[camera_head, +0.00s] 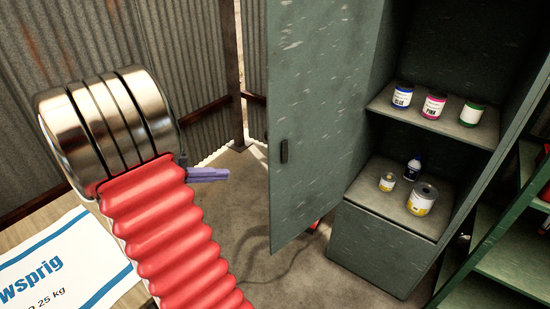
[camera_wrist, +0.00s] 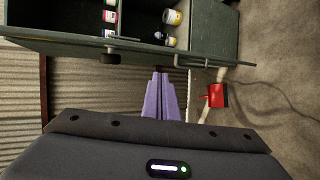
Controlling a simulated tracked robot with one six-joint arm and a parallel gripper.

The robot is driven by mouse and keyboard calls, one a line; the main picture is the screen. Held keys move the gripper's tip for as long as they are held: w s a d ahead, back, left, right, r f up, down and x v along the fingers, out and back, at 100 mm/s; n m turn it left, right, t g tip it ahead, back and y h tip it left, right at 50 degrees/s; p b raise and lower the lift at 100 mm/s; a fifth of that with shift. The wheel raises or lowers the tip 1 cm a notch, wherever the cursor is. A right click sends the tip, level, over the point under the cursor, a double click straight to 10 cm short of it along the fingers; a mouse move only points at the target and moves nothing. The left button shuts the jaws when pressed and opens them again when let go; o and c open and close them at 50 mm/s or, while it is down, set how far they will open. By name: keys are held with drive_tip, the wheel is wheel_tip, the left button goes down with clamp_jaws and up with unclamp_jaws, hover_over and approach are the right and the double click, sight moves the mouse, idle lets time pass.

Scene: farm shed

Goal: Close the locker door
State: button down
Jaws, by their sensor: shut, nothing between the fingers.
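The grey-green locker door (camera_head: 308,110) stands wide open on the left side of the locker (camera_head: 385,245), with a small dark handle (camera_head: 284,151) near its free edge. In the wrist view the door (camera_wrist: 60,45) shows nearly edge-on across the top, with the handle (camera_wrist: 108,58) on it. My gripper (camera_head: 226,174) has purple fingers and is shut and empty. In the head view it is to the left of the door, with a visible gap between them. In the wrist view the fingers (camera_wrist: 160,76) point towards the door, to the right of the handle.
Paint cans (camera_head: 433,105) stand on the locker's upper shelf, and more cans (camera_head: 422,198) and a small bottle (camera_head: 413,168) on the lower one. A green rack (camera_head: 490,240) is at the right. A sack (camera_head: 60,270) lies at lower left. A red object (camera_wrist: 217,96) is on the floor.

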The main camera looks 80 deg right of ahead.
sight(281, 160)
drive_tip(key=s+d+f+g+h, duration=0.1)
drive_tip(key=d+f, duration=0.1)
drive_tip(key=d, duration=0.3)
drive_tip(key=s+d+f+m+g+h, duration=0.1)
drive_tip(key=s+d+g, duration=0.1)
drive_tip(key=d, duration=0.3)
drive_tip(key=shift+s+d+f+g, duration=0.3)
drive_tip(key=shift+d+f, duration=0.05)
drive_tip(key=shift+d, duration=0.05)
drive_tip(key=shift+s+d, duration=0.7)
drive_tip(key=shift+s, duration=1.1)
drive_tip(key=shift+s+d, duration=0.65)
drive_tip(key=shift+s, duration=1.2)
drive_tip(key=shift+s+d, duration=0.7)
drive_tip(key=shift+s, duration=1.1)
